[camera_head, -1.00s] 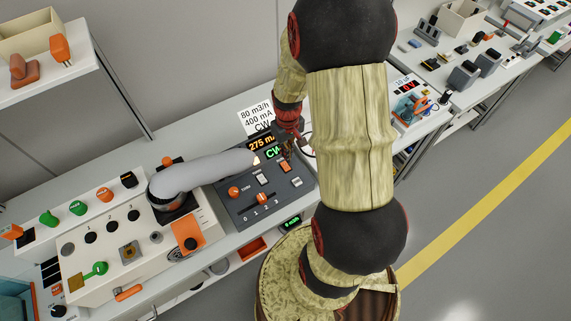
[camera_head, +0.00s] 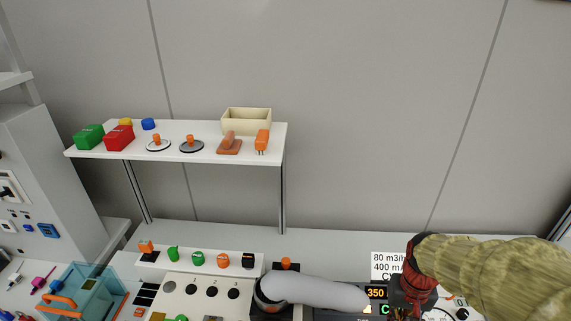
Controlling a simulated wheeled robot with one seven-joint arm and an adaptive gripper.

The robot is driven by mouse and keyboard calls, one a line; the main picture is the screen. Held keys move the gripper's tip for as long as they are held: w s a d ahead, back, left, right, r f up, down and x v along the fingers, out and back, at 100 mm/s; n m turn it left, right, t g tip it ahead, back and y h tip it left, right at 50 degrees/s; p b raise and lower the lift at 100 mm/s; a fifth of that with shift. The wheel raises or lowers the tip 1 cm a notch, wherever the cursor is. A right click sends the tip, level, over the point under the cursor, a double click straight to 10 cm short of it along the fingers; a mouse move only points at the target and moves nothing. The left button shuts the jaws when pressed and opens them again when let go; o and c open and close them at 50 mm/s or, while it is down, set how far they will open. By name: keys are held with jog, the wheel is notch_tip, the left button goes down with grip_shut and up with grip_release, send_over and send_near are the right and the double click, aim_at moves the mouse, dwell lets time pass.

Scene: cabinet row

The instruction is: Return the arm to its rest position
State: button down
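My arm enters the head view from the lower right, with a cream, wood-like link reaching left. Its red and dark end, with my gripper (camera_head: 408,301), is low in the picture. It is over or beside a dark control panel (camera_head: 350,314). The fingers are too small and too near the bottom edge to tell whether they are open or shut. A white card (camera_head: 386,266) with printed text stands just left of the arm's end. The panel's orange display reads about 350.
A grey curved duct (camera_head: 315,291) lies left of my gripper. A row of coloured knobs (camera_head: 197,258) sits on the bench. A raised white shelf (camera_head: 180,150) holds red and green blocks and a cream bin (camera_head: 247,120). The wall right of the shelf is bare.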

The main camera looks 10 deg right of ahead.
jog(key=s+a+r+n+t, duration=0.1)
jog(key=a+r+n+t, duration=0.1)
jog(key=a+r, duration=0.5)
jog(key=s+a+r+n+t, duration=0.1)
jog(key=a+r+n+t, duration=0.1)
jog(key=a+r, duration=0.4)
notch_tip(320, 180, up, 4)
jog(key=shift+s+a+r+t, duration=0.2)
jog(key=shift+s+a+t, duration=0.15)
jog(key=shift+t, duration=0.45)
